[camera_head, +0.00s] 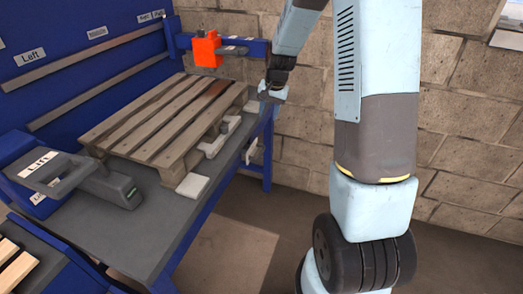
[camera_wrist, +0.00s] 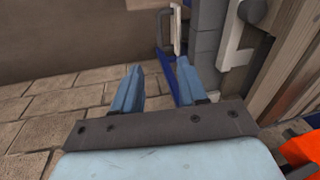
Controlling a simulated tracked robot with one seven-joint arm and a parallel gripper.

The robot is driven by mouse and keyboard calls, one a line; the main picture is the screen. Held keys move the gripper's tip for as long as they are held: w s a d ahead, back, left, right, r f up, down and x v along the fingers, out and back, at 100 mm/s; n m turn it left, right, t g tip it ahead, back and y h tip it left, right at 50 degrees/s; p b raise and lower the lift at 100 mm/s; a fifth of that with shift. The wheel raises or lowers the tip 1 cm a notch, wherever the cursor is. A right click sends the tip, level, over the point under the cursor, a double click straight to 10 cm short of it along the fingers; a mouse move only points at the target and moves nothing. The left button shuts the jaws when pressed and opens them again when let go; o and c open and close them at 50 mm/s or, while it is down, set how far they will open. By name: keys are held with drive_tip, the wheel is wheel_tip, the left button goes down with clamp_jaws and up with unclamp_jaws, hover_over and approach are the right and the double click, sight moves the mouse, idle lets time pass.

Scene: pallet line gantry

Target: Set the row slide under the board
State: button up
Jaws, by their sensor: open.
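A wooden pallet with slatted boards (camera_head: 165,115) sits on the grey bench; its side also fills the right of the wrist view (camera_wrist: 296,62). An orange block (camera_head: 206,49) sits on the blue rail behind the pallet, with a grey bar to its right; orange also shows at the lower right of the wrist view (camera_wrist: 301,150). I cannot tell for certain which part is the row slide. My gripper (camera_wrist: 157,85) is open, its two blue fingers apart with nothing held between them. In the head view my gripper (camera_head: 272,93) is just right of the pallet, near the bench's right edge.
A blue unit labelled Lift (camera_head: 40,165) with a grey handled part (camera_head: 110,183) stands at the bench's left. White pieces (camera_head: 213,145) lie along the pallet's right side. A grey handle (camera_wrist: 164,30) is beyond my fingers. A brick wall (camera_head: 440,130) stands behind; floor is clear.

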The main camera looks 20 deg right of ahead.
drive_tip(key=m, duration=0.1)
approach(261, 152)
drive_tip(key=shift+g, duration=0.3)
drive_tip(key=f, duration=0.5)
drive_tip(key=w+a+f, duration=0.1)
drive_tip(key=f, duration=0.2)
drive_tip(key=shift+w+f, duration=0.1)
drive_tip(key=shift+w, duration=0.05)
drive_tip(key=shift+c, duration=0.3)
clamp_jaws()
